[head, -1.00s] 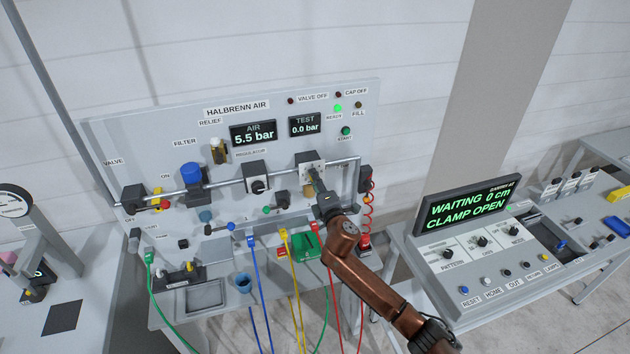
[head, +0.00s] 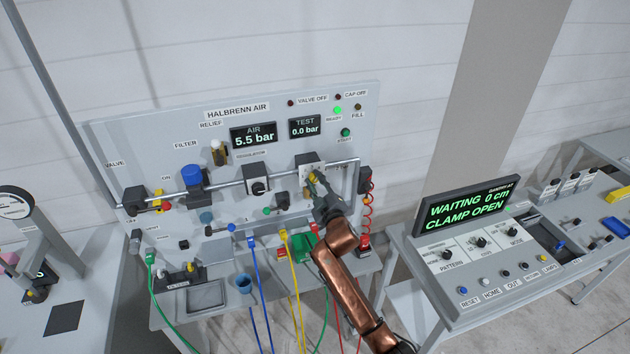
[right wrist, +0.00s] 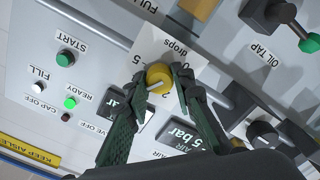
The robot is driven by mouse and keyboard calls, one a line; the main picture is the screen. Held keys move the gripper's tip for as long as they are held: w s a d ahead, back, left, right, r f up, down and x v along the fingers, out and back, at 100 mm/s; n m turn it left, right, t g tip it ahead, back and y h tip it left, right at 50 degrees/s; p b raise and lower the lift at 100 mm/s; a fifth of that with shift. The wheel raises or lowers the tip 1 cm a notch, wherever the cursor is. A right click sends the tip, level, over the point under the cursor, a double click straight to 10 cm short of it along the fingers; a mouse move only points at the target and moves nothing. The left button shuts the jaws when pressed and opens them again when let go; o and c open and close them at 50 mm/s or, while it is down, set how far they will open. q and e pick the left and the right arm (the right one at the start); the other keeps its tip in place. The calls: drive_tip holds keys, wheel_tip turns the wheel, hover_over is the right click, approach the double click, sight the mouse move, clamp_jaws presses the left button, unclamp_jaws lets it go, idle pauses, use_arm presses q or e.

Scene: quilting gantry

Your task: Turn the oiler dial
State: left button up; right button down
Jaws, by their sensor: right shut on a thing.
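The oiler dial (right wrist: 158,76) is a small yellow knob with a pale pointer line, set on a white scale plate marked "drops" in the right wrist view. My right gripper (right wrist: 159,80) has its two dark green fingers on either side of the knob, shut on it. In the head view my right gripper (head: 317,184) reaches the oiler block (head: 308,161) at the right of the air panel and largely covers the dial. My left gripper is not in view.
The air panel (head: 120,140) carries a regulator (head: 257,187), a filter (head: 191,176) and a pipe close by. The oil tap (right wrist: 283,20) sits near the dial. Coloured hoses hang below. A control console (head: 470,285) stands to the right.

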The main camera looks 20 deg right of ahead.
drive_tip(key=shift+m, duration=1.1)
drive_tip(key=shift+f, duration=0.1)
drive_tip(key=c, duration=1.7)
unclamp_jaws()
drive_tip(key=shift+o, duration=0.2)
drive_tip(key=s, duration=1.2)
drive_tip(key=shift+d, duration=0.2)
